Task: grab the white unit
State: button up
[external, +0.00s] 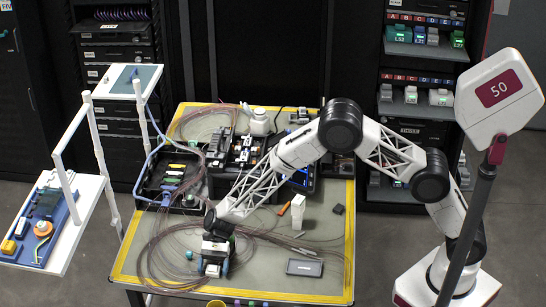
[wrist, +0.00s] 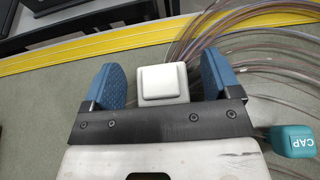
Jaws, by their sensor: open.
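The white unit (wrist: 163,83) is a small white block with a raised square top. In the wrist view it lies between the two blue fingers of my gripper (wrist: 163,80), with a narrow gap visible on each side. My gripper is open around it. In the external view my gripper (external: 214,262) points down near the front left of the table, and the white unit (external: 212,270) shows only partly between its fingers. I cannot tell the exact height of the fingers relative to the unit.
Thin brownish fibres (wrist: 215,30) run close beside the unit and the right finger. A teal block marked CAP (wrist: 293,141) lies to the right. The table's yellow edge (wrist: 90,48) is near.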

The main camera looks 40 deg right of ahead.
aim_at(215, 268)
jog(key=shift+c, duration=0.2)
jog(key=c, duration=1)
jog(key=shift+o, duration=0.2)
jog(key=shift+r, duration=0.2)
jog(key=shift+r, duration=0.5)
jog(key=shift+s+d+r, duration=0.15)
jog(key=shift+d+r, duration=0.05)
jog(key=shift+r, duration=0.35)
jog(key=shift+s+d+r, duration=0.15)
jog(key=shift+r, duration=0.4)
jog(key=s+d, duration=0.3)
jog(key=d, duration=0.1)
jog(key=s+d+r, duration=0.1)
jog(key=s+d, duration=0.2)
jog(key=d, duration=0.1)
jog(key=s+d, duration=0.3)
jog(key=shift+s+d+r, duration=0.2)
jog(key=shift+d, duration=0.2)
